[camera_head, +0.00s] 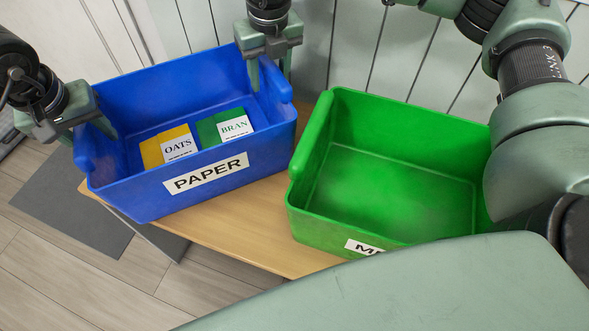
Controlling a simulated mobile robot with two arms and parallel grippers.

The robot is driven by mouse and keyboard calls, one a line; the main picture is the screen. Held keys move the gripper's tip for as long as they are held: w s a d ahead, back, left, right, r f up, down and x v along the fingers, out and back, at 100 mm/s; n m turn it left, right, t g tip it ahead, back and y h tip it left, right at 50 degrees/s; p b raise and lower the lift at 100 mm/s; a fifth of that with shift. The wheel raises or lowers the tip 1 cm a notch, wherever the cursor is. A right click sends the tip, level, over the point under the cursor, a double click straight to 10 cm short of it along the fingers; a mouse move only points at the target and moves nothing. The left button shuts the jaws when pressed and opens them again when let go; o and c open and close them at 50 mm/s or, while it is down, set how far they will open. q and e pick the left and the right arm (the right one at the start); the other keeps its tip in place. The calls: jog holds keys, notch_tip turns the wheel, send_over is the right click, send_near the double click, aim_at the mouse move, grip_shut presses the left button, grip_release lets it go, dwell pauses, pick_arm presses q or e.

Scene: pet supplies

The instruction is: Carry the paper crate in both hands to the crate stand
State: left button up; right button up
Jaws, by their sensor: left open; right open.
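The blue paper crate (140,200), labelled PAPER, sits on a wooden table (240,235). It holds a yellow OATS box (152,152) and a green BRAN box (207,132). My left gripper (92,128) is at the crate's left end handle, with its fingers partly hidden by the crate. My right gripper (269,78) points down at the right end handle, one finger on the inner side and one on the outer side. Both are open; I cannot tell whether the fingers touch the crate. I cannot make out the crate stand in this view.
A green crate (330,205) with a partly hidden label stands close to the right of the paper crate; it looks empty. A panelled wall (350,40) is behind. A dark grey mat (75,205) lies on the plank floor (60,290) at the left.

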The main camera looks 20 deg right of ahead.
pick_arm(q)
jog(key=v, duration=1.1)
jog(key=shift+r, duration=0.15)
jog(key=shift+s+r, duration=0.1)
pick_arm(e)
jog(key=shift+r, duration=0.3)
jog(key=r, duration=0.3)
jog(key=s+r, duration=0.1)
jog(key=r, duration=0.7)
jog(key=shift+s+r, duration=0.2)
jog(key=shift+s, duration=0.2)
